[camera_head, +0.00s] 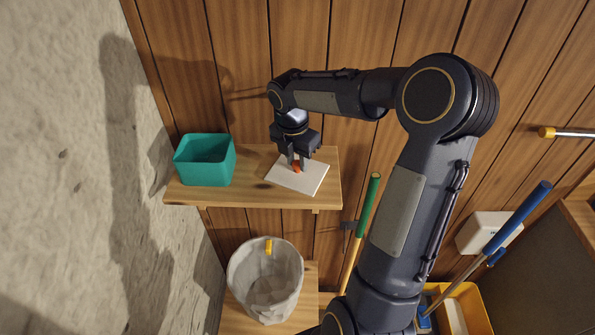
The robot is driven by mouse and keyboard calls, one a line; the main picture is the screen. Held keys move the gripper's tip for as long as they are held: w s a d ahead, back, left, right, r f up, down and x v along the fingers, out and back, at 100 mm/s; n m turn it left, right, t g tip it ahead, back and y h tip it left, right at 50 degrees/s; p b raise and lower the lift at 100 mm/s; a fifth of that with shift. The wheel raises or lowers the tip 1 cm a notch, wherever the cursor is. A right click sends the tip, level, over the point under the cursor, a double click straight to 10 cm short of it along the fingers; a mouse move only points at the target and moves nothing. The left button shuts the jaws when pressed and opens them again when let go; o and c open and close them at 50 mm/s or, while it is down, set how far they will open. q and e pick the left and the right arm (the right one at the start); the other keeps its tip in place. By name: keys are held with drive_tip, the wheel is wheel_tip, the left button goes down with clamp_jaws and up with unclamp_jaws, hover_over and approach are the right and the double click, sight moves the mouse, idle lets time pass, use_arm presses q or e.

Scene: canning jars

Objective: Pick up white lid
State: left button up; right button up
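The white lid (313,180) is a flat square with a small red-orange knob (297,168) on top. It is at the right part of the wooden wall shelf and seems to lie on the board. My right gripper (297,163) points down over the lid, its two fingers at the knob, one on either side. Whether the fingers press on the knob or stand slightly apart from it is too small to tell. My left gripper is out of view.
A teal open box (205,160) stands at the left of the wooden shelf (240,193). Below is a grey fabric bin (265,280) with a yellow tab. Green-handled (369,205) and blue-handled (520,215) tools stand to the right. A rough wall is at left.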

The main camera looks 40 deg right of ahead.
drive_tip(key=c, duration=0.3)
drive_tip(key=shift+r, duration=0.15)
